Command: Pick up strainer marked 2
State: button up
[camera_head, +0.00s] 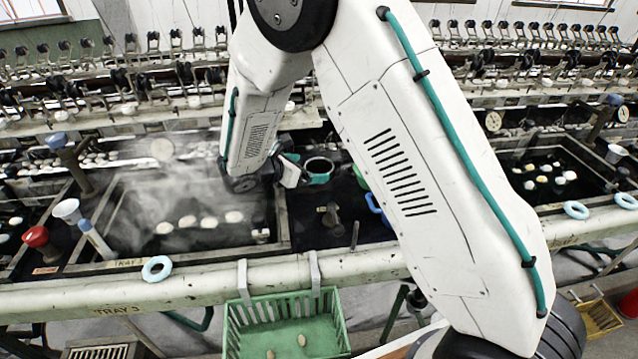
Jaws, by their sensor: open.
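No mark "2" can be read on any strainer in this view. A teal-rimmed round vessel (319,168), dark inside, sits on the dark bench between the basins; I cannot tell whether it is a strainer. A green piece (360,174) and a blue loop handle (376,207) show just right of it, partly hidden behind my arm. My gripper (292,172) is small and partly hidden by my wrist. It is open, just left of the teal-rimmed vessel, over the bench by the steaming basin's right edge. I cannot tell whether it touches anything.
A steaming basin (148,222) with several pale cocoons lies left; another basin (520,180) lies right. A green basket (232,335) hangs from the front rail (190,287). A brass tap (329,215) stands by the bench's middle. Reeling machinery (130,85) lines the back.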

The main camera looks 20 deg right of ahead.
aim_at(313, 167)
jog(key=x, duration=0.3)
jog(key=shift+s, duration=0.1)
jog(key=c, duration=1.5)
jog(key=shift+o, duration=0.2)
jog(key=shift+r, duration=0.1)
